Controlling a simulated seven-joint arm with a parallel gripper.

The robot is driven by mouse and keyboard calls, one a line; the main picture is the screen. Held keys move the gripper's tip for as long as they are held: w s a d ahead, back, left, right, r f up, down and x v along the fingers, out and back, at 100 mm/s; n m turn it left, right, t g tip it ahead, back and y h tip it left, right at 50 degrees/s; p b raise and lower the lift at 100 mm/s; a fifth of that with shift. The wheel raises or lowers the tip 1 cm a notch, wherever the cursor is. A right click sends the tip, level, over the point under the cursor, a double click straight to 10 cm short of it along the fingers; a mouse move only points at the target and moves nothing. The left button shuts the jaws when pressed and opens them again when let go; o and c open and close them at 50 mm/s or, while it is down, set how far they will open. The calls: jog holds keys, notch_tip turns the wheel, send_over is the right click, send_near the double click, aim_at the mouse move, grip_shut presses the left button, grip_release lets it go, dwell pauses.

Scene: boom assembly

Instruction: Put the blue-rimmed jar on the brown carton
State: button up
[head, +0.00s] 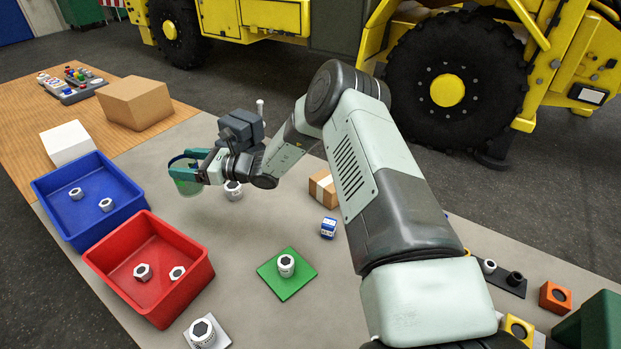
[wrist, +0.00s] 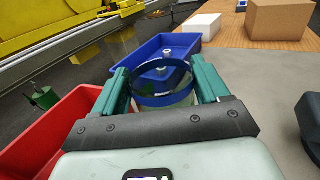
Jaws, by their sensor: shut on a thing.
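The blue-rimmed jar (head: 185,178) is clear with a greenish tint and a dark blue rim. My gripper (head: 187,172) is shut on it and holds it above the table, right of the blue bin. In the wrist view the jar (wrist: 162,84) sits between the two green fingers of my gripper (wrist: 165,85), its rim at the top. The brown carton (head: 135,102) stands on the wooden part of the table, beyond and left of the jar, with a bare top. It also shows at the top right of the wrist view (wrist: 281,20).
A blue bin (head: 68,237) and a red bin (head: 205,274) hold white nuts. A white box (head: 67,142) stands between the blue bin and the carton. A control panel (head: 72,84) lies behind. A taped box (head: 323,187) and green plate (head: 297,287) are on the grey table.

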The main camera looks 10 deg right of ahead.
jog(key=w+d+r+m+t, duration=0.1)
jog(key=d, duration=0.7)
jog(key=w+d+r+m+t+h, duration=0.1)
jog(key=w+d+r+t, duration=0.1)
jog(key=d, duration=0.7)
jog(key=shift+d+h, duration=0.2)
jog(key=shift+h, duration=0.1)
jog(key=s+d+r+m+t+h, duration=0.1)
jog(key=d, duration=0.5)
jog(key=s+d+r+m+t, duration=0.1)
jog(key=d, duration=0.6)
jog(key=d+r+m+t+h, duration=0.1)
jog(key=d+t, duration=0.1)
jog(key=d, duration=0.4)
jog(key=shift+s+d+r+h, duration=0.2)
jog(key=shift+s+r+h, duration=0.1)
jog(key=shift+s, duration=0.1)
jog(key=shift+s+d+f, duration=0.1)
jog(key=shift+d+f, duration=0.1)
jog(key=shift+f, duration=1.45)
jog(key=shift+d+f, duration=0.15)
jog(key=shift+f, duration=1.45)
jog(key=shift+s+d+f, duration=0.1)
jog(key=shift+d+f, duration=0.1)
jog(key=shift+f, duration=1.45)
jog(key=shift+f, duration=0.15)
jog(key=o, duration=1.4)
jog(key=shift+r, duration=0.2)
jog(key=v, duration=1.2)
